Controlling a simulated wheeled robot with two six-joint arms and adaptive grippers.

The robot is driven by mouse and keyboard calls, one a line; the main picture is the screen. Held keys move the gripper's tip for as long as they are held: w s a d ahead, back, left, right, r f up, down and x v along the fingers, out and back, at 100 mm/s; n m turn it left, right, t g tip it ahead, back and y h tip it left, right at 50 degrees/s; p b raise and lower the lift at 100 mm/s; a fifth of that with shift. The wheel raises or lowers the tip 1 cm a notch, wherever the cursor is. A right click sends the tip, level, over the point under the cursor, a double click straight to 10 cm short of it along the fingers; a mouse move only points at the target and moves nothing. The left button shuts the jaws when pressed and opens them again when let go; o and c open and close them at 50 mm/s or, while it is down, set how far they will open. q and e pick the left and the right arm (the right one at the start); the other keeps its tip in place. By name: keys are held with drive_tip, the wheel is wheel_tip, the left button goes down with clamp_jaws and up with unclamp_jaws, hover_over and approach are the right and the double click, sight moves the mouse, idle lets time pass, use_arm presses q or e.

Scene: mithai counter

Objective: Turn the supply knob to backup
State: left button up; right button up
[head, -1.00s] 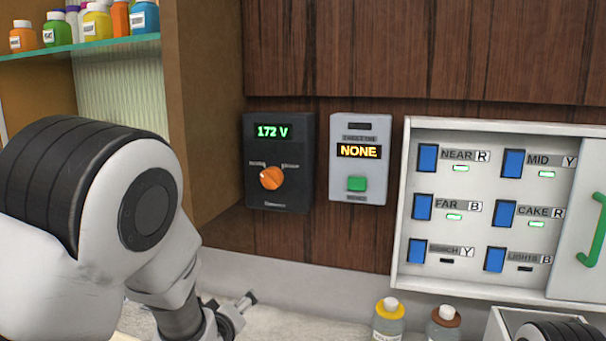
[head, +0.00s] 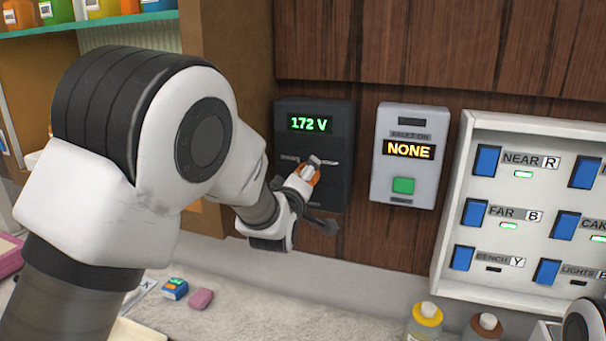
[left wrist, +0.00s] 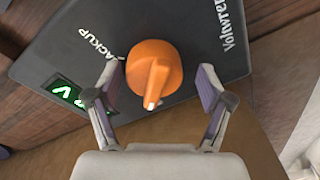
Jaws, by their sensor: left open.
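The supply knob is orange, on a dark control box (head: 345,125) reading 172 V in green. In the left wrist view the knob (left wrist: 155,65) has a white pointer mark aimed down towards my gripper's palm, away from the BACKUP label (left wrist: 107,42) at its upper left. My left gripper (left wrist: 157,78) is open, with one finger on each side of the knob and a gap visible on both sides. In the head view the gripper (head: 318,190) partly hides the knob (head: 314,177). My right gripper is not in view.
A grey box (head: 408,155) with a green button (head: 403,185) reads NONE, just right of the dark box. A white switch panel (head: 480,255) with blue switches is further right. Bottles (head: 425,320) stand below it. A small pink block (head: 201,299) lies on the counter.

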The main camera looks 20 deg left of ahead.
use_arm(q)
drive_tip(key=shift+s+d+r, duration=0.2)
drive_tip(key=shift+s+r, duration=0.05)
drive_tip(key=shift+s, duration=0.1)
drive_tip(key=shift+c, duration=0.7)
drive_tip(key=shift+s+d+r, duration=0.15)
drive_tip(key=shift+s+d, duration=0.05)
drive_tip(key=c, duration=1)
drive_tip(key=shift+a, duration=0.15)
drive_tip(key=shift+c, duration=0.2)
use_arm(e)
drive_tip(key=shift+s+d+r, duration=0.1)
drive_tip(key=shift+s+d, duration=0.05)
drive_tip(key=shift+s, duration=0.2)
